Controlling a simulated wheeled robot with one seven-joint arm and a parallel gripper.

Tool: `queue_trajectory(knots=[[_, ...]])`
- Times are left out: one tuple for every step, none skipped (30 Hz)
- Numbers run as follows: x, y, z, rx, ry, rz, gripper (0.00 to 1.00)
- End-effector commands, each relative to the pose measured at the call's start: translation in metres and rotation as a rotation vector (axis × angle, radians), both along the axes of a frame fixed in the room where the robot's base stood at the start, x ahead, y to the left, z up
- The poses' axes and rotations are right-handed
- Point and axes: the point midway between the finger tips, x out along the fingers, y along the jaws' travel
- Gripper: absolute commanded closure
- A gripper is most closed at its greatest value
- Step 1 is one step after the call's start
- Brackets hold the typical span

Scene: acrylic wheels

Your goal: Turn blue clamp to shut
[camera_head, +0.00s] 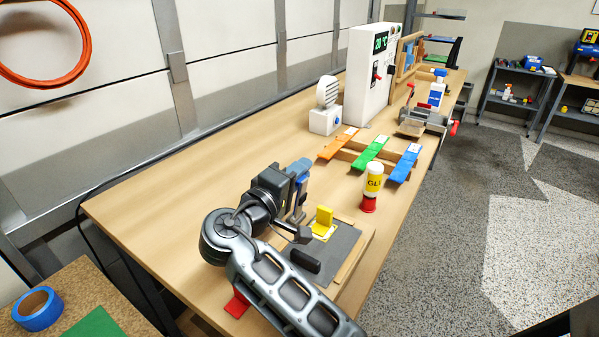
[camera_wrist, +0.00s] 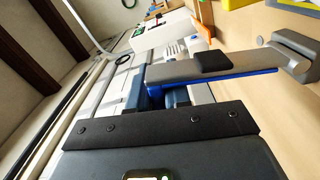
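In the wrist view a long grey bar (camera_wrist: 225,68) with a black pad and a blue lower edge crosses in front of my gripper's dark body. A grey piece (camera_wrist: 297,50) lies at its right end. I cannot tell whether the fingers touch the clamp or how far apart they are.
A yellow clamp (camera_head: 323,222) stands on the board and a red part (camera_head: 237,304) sticks out under my arm. Orange (camera_head: 338,144), green (camera_head: 370,152) and blue (camera_head: 404,163) strips lie behind. The bench's left side is clear.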

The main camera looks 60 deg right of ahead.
Motion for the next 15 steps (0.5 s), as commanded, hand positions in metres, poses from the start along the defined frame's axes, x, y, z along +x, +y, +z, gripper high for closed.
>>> queue_trajectory(knots=[[0.0,0.0001,-0.0003,0.0,0.0,0.0,0.92],[0.0,0.0001,-0.0003,0.0,0.0,0.0,0.95],[0.0,0.0001,-0.0003,0.0,0.0,0.0,0.99],[0.0001,0.0001,-0.0004,0.001,0.0,0.0,1.0],[0.0,0.0002,-0.0004,0.001,0.001,0.0,1.0],[0.0,0.0002,-0.0004,0.001,0.001,0.0,1.0],[0.0,0.0002,-0.0004,0.001,0.001,0.0,1.0],[0.0,0.0002,-0.0005,0.001,0.001,0.0,1.0],[0.0,0.0002,-0.0005,0.001,0.001,0.0,1.0],[0.0,0.0002,-0.0005,0.001,0.001,0.0,1.0],[0.0,0.0002,-0.0006,0.001,0.001,0.0,1.0],[0.0,0.0002,-0.0006,0.001,0.001,0.0,1.0],[0.0,0.0003,-0.0006,0.001,0.001,0.0,1.0],[0.0,0.0003,-0.0006,0.001,0.001,0.0,1.0],[0.0,0.0003,-0.0007,0.001,0.001,0.0,1.0]])
